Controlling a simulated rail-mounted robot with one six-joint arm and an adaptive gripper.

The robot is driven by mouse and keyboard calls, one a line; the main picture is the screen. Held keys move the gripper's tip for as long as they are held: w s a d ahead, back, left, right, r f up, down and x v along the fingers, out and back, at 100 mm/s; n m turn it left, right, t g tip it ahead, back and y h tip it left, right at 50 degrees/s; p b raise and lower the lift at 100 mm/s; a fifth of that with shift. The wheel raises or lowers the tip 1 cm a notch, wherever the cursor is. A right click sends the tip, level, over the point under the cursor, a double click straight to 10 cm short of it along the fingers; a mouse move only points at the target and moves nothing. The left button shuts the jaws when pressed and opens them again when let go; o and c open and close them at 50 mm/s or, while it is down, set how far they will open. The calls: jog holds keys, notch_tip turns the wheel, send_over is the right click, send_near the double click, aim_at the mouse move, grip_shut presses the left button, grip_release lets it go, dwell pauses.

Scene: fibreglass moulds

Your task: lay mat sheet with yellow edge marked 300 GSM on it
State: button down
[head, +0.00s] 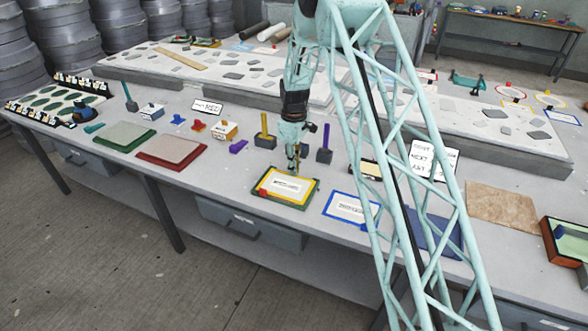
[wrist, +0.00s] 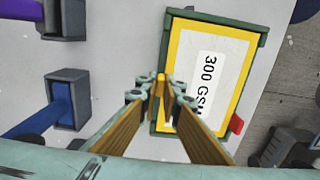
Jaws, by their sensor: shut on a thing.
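The mat sheet with a yellow edge (head: 270,192) lies in a green-rimmed tray (head: 262,204) near the front of the bench. In the wrist view, the sheet (wrist: 222,92) shows its white label reading 300 GSM, partly hidden by a finger, and the green tray rim (wrist: 215,18) surrounds it. My gripper (head: 297,172) is at the sheet's back edge. In the wrist view, my gripper (wrist: 162,86) has its fingertips closed together on a small yellow piece at the sheet's side, which looks like part of the sheet. The sheet looks flat in the tray.
A blue-edged sheet (head: 349,208) lies to the right. Green (head: 122,136) and red (head: 172,150) trays lie left. A lettered card (head: 433,160) and a brown sheet (head: 503,205) are farther right.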

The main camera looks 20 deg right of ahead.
dwell(0.4)
jog(key=c, duration=2.7)
grip_release()
jog(key=shift+c, duration=0.2)
jog(key=shift+r, duration=0.15)
notch_tip(320, 180, up, 12)
jog(key=shift+w, duration=0.1)
